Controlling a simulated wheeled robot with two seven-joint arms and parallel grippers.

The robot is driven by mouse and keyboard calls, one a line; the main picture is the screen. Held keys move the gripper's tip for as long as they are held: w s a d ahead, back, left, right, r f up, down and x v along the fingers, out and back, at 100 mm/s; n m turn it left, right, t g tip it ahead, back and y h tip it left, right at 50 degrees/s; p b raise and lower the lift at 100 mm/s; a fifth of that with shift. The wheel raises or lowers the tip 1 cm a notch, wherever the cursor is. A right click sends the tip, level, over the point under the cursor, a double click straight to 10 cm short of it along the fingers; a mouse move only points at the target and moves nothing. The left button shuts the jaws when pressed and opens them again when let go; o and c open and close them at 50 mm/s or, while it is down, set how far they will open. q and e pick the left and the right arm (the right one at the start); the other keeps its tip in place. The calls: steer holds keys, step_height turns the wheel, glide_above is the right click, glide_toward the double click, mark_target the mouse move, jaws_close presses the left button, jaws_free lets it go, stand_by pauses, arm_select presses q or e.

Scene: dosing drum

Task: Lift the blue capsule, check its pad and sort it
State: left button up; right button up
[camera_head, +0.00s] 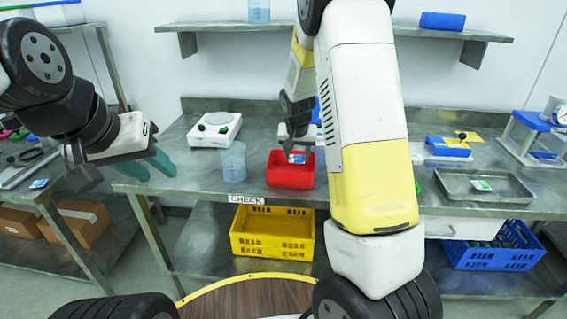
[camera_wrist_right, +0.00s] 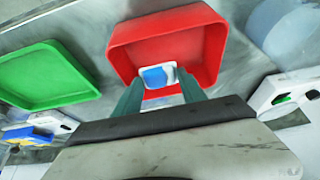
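The blue capsule (camera_head: 297,158), a small white piece with a blue top, is at the red bin (camera_head: 290,181). In the right wrist view the capsule (camera_wrist_right: 156,77) sits between my right gripper's teal fingertips (camera_wrist_right: 160,82), with one finger against each side, over the bin's floor (camera_wrist_right: 165,50). My right gripper (camera_head: 297,150) points down into the bin and looks shut on the capsule. I cannot tell whether the capsule touches the floor. Its underside and pad are hidden. My left gripper (camera_head: 149,166) is open and empty, left of the bench's front edge.
A clear cup (camera_head: 233,162) and a white device (camera_head: 215,130) stand left of the bin, above a CHECK label (camera_head: 246,199). A green tray (camera_wrist_right: 45,75) is beside the red bin. A metal tray (camera_head: 455,186) holds a green-topped piece (camera_head: 481,185). A yellow crate (camera_head: 272,240) sits below.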

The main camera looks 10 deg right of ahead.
steer(key=o, duration=0.3)
steer(key=shift+o, duration=0.2)
steer(key=shift+r, duration=0.1)
steer(key=d+v, duration=0.1)
steer(key=v, duration=0.6)
steer(key=shift+s+a+r, duration=0.2)
steer(key=shift+a+r, duration=0.1)
steer(key=shift+a, duration=0.25)
steer(key=s+a+r+n+y, duration=0.1)
steer(key=s+r, duration=0.3)
steer(key=s, duration=0.5)
steer(key=s+a+r+n+t+y, duration=0.1)
steer(key=s+r, duration=0.4)
steer(key=s, duration=0.5)
steer(key=s+a+r+n+y, duration=0.1)
steer(key=s+r, duration=0.3)
steer(key=s, duration=0.6)
steer(key=shift+a+r+n+t+y, duration=0.15)
steer(key=shift+a+n+t+y, duration=0.15)
steer(key=shift+n, duration=0.1)
